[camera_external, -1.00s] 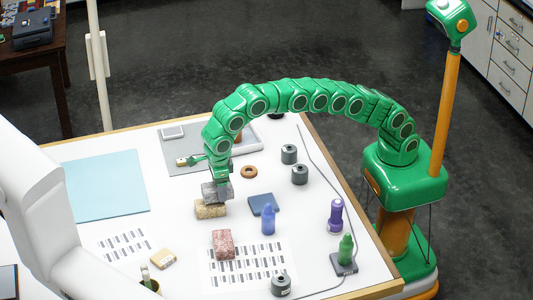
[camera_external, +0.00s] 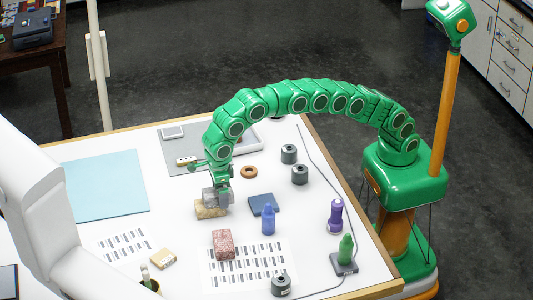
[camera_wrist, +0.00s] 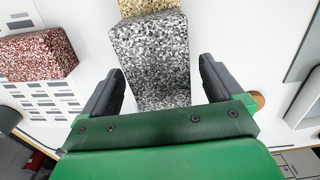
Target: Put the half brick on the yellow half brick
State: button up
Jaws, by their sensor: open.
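The grey speckled half brick (camera_external: 216,198) is at the yellow half brick (camera_external: 208,210), overlapping its upper right part in the external view. I cannot tell how much of it rests on the yellow one. My gripper (camera_external: 221,182) is open, just above the grey half brick. In the wrist view, the grey half brick (camera_wrist: 158,62) lies between the fingers of my gripper (camera_wrist: 160,84), with gaps on both sides. A part of the yellow half brick (camera_wrist: 145,7) shows beyond its far end; the rest is hidden.
A red speckled brick (camera_external: 223,244) stands on a printed sheet in front, also at left in the wrist view (camera_wrist: 38,56). A blue bottle (camera_external: 268,220) and dark blue pad (camera_external: 263,204) are at right. A brown ring (camera_external: 249,172) lies behind. Bare table (camera_external: 185,235) lies nearer.

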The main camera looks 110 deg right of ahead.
jog(key=shift+r, duration=0.1)
notch_tip(320, 180, up, 6)
jog(key=shift+r, duration=0.8)
